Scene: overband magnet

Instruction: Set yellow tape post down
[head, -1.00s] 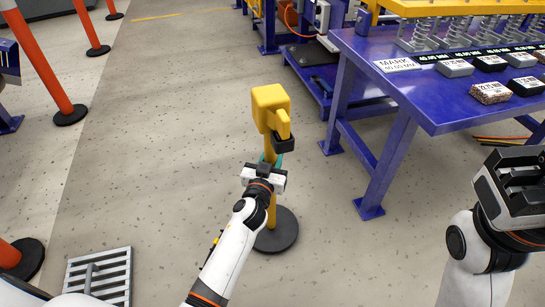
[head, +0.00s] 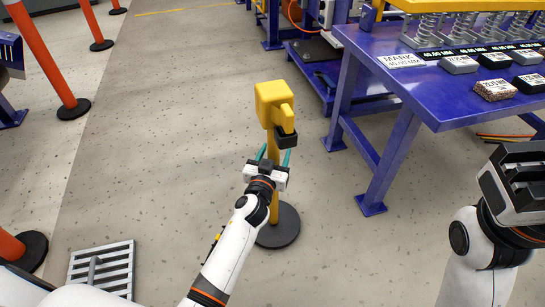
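The yellow tape post (head: 273,98) stands upright on its round dark base (head: 281,228) on the floor, left of the blue table. It has a yellow box head with a black clip at its front. My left gripper (head: 273,156) is at the pole just below the head, with its teal fingers spread apart. The fingers look clear of the pole, and part of the pole is hidden behind the gripper and wrist. My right gripper (head: 518,183) is at the right edge, away from the post; its fingers are not clearly shown.
The blue table (head: 437,90) on the right carries springs, labelled blocks and a MARK card (head: 401,61). Orange posts (head: 42,55) stand on the left. A floor grate (head: 100,267) lies at the lower left. The floor left of the post is open.

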